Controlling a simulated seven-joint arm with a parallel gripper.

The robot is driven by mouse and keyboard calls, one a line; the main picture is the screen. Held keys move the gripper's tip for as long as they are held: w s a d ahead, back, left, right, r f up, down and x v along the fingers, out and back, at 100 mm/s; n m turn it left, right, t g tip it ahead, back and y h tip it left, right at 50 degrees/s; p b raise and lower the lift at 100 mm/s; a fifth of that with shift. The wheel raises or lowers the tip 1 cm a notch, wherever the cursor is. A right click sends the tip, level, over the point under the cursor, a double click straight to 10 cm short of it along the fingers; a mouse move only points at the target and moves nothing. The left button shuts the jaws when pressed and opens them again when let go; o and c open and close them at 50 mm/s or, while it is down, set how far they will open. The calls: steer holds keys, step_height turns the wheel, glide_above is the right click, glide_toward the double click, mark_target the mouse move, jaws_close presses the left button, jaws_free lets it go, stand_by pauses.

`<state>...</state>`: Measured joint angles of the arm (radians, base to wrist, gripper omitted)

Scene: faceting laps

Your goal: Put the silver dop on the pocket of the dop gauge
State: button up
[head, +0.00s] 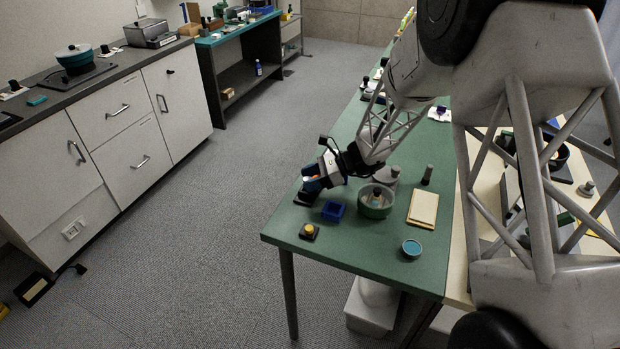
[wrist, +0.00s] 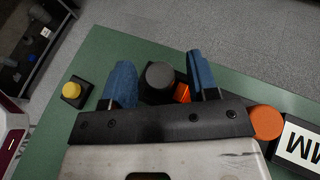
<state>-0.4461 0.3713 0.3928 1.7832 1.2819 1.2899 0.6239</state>
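My gripper (head: 313,178) is low over the left edge of the green table, and in the wrist view its two blue fingers (wrist: 162,82) are spread apart. A dark grey round-topped piece (wrist: 160,75) shows between the fingers, with a gap on each side. It stands at a black base (wrist: 148,95) with a small orange part (wrist: 182,92) beside it. The black base also shows under the gripper in the head view (head: 305,197). I cannot tell which piece is the silver dop or the dop gauge, and no pocket is clearly visible.
A yellow-button box (head: 309,231), blue tray (head: 333,211), green pot (head: 376,207), cream pad (head: 423,208), teal dish (head: 411,248) and dark cylinder (head: 428,174) stand on the table (head: 350,245). An orange disc (wrist: 266,122) and a lettered white plate (wrist: 300,147) lie right in the wrist view.

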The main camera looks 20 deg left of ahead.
steer(key=shift+r, duration=0.15)
steer(key=v, duration=1.2)
stand_by(0.7)
steer(key=shift+r, duration=0.1)
steer(key=s+d+r+n+t+h, duration=0.2)
steer(key=s+d+r+n+h, duration=0.1)
steer(key=s+d+r, duration=0.6)
steer(key=s+d+r+n+t+h, duration=0.25)
steer(key=s+d+r, duration=0.45)
steer(key=d, duration=0.4)
steer(key=s+d+r+n+t+h, duration=0.2)
steer(key=s+d+n+h, duration=0.1)
steer(key=s+d, duration=0.6)
steer(key=s+d+r+n+t+h, duration=0.1)
steer(key=s+d+n+t+h, duration=0.2)
steer(key=s+d, duration=0.6)
steer(key=s, duration=0.4)
steer(key=shift+s+d+r, duration=0.2)
steer(key=shift+d+r, duration=0.15)
steer(key=shift+r, duration=0.05)
